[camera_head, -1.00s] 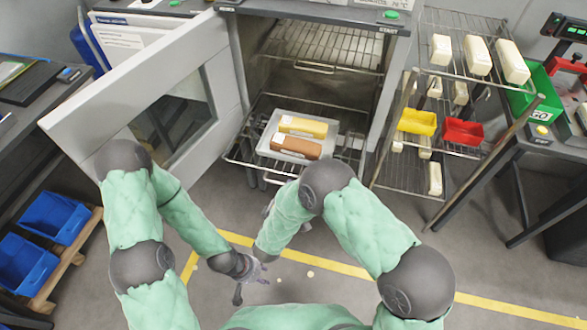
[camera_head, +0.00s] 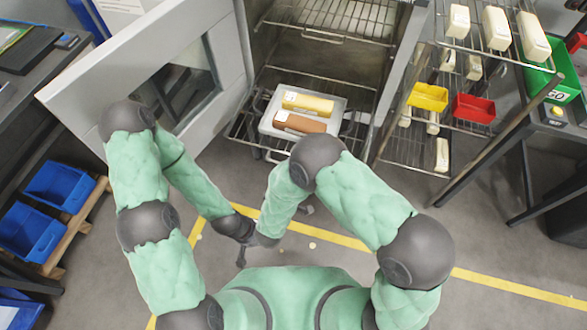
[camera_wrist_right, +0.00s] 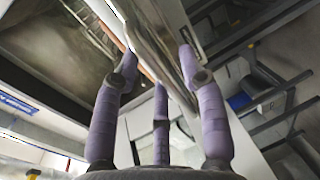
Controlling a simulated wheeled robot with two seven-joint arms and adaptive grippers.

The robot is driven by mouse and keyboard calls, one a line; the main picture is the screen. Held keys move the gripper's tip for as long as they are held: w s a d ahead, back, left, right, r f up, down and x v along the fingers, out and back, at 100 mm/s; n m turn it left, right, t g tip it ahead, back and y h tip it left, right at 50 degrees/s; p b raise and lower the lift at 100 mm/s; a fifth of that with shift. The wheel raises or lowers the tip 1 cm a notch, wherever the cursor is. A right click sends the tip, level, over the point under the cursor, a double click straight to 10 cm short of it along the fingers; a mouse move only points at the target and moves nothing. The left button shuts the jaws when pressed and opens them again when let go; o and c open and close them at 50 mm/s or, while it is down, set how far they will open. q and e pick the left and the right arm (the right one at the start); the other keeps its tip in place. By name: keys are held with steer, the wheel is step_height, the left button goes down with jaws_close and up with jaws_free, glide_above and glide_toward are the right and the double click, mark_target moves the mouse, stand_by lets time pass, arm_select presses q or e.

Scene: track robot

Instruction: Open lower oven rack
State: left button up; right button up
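The lower oven rack (camera_head: 242,131) sticks out of the open oven. A metal tray (camera_head: 338,108) lies on it, holding a yellow block (camera_head: 308,103) and a brown block (camera_head: 300,122). A front handle of the rack shows just left of my right arm. My left gripper (camera_head: 242,254) hangs low in front of the oven, below the rack in the picture; its fingers are too small and dark to read. My right gripper (camera_wrist_right: 158,65) has three purple fingers spread apart, with shiny metal behind them; I see nothing clamped. In the head view it is mostly hidden.
The oven door (camera_head: 105,85) stands open at the left. An upper rack (camera_head: 335,20) sits inside the oven. A wire shelf (camera_head: 405,150) with white blocks, a yellow bin (camera_head: 428,97) and a red bin (camera_head: 474,108) stands right. Blue bins (camera_head: 60,186) lie left.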

steer(key=shift+s, duration=0.1)
steer(key=v, duration=0.7)
steer(key=shift+s, duration=0.15)
stand_by(0.6)
